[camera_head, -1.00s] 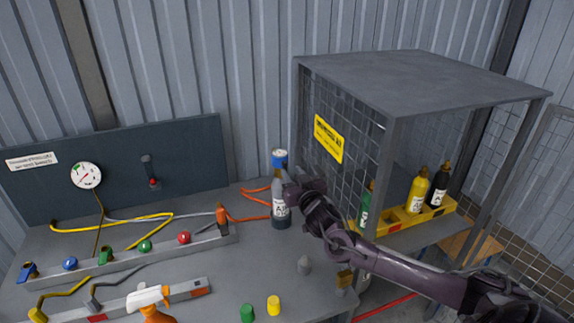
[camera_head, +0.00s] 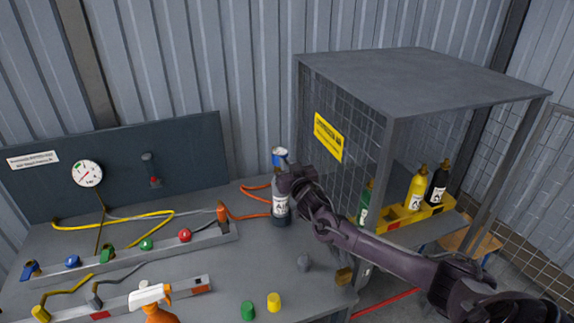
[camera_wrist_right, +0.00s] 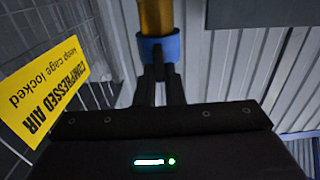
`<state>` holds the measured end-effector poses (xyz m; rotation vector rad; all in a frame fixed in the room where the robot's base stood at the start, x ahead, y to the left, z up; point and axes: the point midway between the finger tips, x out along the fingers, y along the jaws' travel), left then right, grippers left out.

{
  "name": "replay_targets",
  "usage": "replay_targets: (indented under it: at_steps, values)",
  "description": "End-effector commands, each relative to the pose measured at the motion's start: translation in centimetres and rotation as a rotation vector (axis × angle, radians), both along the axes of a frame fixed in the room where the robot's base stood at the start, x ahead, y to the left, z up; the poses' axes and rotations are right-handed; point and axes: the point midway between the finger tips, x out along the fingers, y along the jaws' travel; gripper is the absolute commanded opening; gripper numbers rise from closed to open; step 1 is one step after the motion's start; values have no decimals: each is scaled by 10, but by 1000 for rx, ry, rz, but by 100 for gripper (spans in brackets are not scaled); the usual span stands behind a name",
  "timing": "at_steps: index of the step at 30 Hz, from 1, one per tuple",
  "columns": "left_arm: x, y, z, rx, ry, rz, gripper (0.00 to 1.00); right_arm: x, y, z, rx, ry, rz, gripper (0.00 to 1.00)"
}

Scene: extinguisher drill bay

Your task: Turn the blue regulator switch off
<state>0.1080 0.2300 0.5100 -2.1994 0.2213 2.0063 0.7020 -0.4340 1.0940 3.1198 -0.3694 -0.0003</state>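A grey bottle (camera_head: 280,207) with a white label stands upright at the right end of the bench, with a blue band (camera_head: 279,153) at its top. My right gripper (camera_head: 287,180) is at the bottle's upper part, from the right. In the right wrist view, two close-set fingers (camera_wrist_right: 159,80) point at a blue collar (camera_wrist_right: 158,48) on a gold stem; whether they hold it is hidden. A blue knob (camera_head: 72,262) and a blue lever (camera_head: 30,269) sit on the bench rail at the left. My left gripper is out of view.
A wire cage (camera_head: 420,80) with a yellow sign stands right of the bottle, close to my right arm. Green and red knobs share the rail. A spray bottle (camera_head: 155,300) and small green and yellow caps stand at the bench front.

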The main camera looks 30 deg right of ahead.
Motion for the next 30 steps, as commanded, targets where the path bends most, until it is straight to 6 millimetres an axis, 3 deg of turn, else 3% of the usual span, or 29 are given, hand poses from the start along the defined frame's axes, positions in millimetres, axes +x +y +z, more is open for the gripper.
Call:
replay_targets:
  at_steps: [14, 30]
  values:
    - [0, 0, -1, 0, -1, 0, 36, -1, -1, -1, 69, -16, -1, 0]
    - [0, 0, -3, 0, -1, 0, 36, -2, -6, -3, 511, -123, -2, 0]
